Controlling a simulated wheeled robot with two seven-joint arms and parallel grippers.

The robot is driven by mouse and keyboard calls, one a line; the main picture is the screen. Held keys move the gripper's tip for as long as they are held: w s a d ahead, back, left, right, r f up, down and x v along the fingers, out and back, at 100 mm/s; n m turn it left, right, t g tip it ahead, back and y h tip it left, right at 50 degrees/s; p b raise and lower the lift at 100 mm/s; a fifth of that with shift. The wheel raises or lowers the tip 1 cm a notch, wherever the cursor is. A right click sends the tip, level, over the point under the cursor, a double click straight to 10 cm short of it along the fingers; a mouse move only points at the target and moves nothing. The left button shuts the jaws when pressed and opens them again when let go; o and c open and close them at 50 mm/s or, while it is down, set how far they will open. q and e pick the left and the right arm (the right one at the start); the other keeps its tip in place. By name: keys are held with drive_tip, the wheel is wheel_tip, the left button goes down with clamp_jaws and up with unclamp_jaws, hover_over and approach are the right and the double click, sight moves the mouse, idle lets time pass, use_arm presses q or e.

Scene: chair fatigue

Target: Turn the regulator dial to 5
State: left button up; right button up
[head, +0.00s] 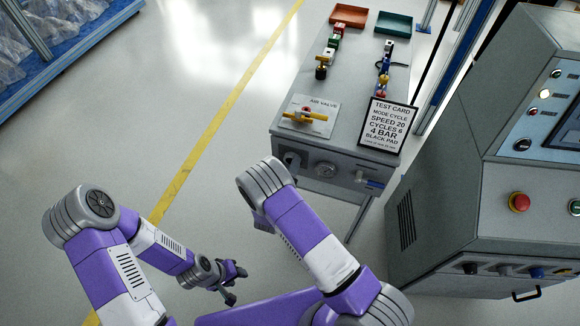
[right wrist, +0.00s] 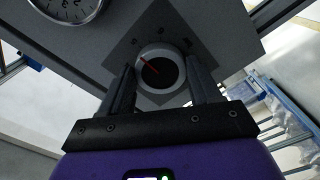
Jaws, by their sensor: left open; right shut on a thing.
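The regulator dial (right wrist: 160,74) shows in the right wrist view as a pale round ring with a dark centre, set on a darker square plate. A thin red pointer line on it slants to the upper left. My right gripper (right wrist: 161,68) is shut on the dial, one dark finger on each side. In the head view my right arm hides that gripper. My left gripper (head: 232,278) is open and empty, low over the floor, away from the bench.
A pressure gauge (head: 325,170) sits on the bench front, beside the dial. The grey bench (head: 330,100) carries an air valve with a yellow handle (head: 305,114), a test card (head: 388,126) reading 4 bar, and trays. A control cabinet (head: 450,180) stands at right.

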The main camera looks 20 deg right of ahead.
drive_tip(key=o, duration=1.1)
drive_tip(key=shift+a, duration=0.1)
drive_tip(key=shift+c, duration=0.2)
drive_tip(key=p+v, duration=0.1)
drive_tip(key=v, duration=0.6)
drive_tip(key=shift+s+a, duration=0.15)
drive_tip(key=shift+s, duration=0.1)
